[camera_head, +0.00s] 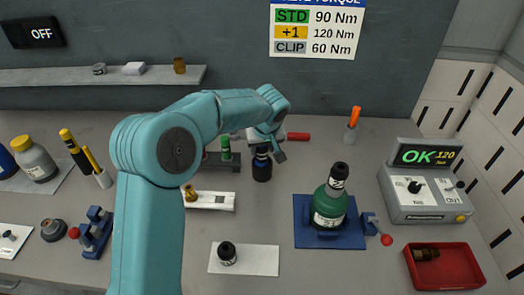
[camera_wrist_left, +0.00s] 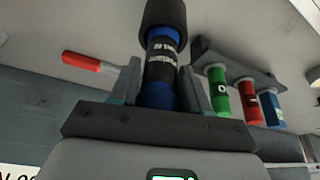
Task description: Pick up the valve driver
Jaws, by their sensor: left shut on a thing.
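The valve driver, a dark tool with blue bands, a black labelled sleeve and a thick black end, is between my left gripper's fingers (camera_head: 264,143) in the head view. The driver (camera_head: 262,170) hangs upright below the jaws, black end down; whether it touches the bench is unclear. In the left wrist view my left gripper (camera_wrist_left: 162,95) is shut around the driver's blue part, and the driver (camera_wrist_left: 164,50) points away from the palm. My left forearm hides part of the bench. My right gripper is in neither view.
A rack with green, red and blue sticks (camera_wrist_left: 246,97) stands close beside the gripper. A green bottle with a black top (camera_head: 329,205) stands on a blue base (camera_head: 350,236). A tester reading OK 120 (camera_head: 420,200) and a red tray (camera_head: 462,263) are at right.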

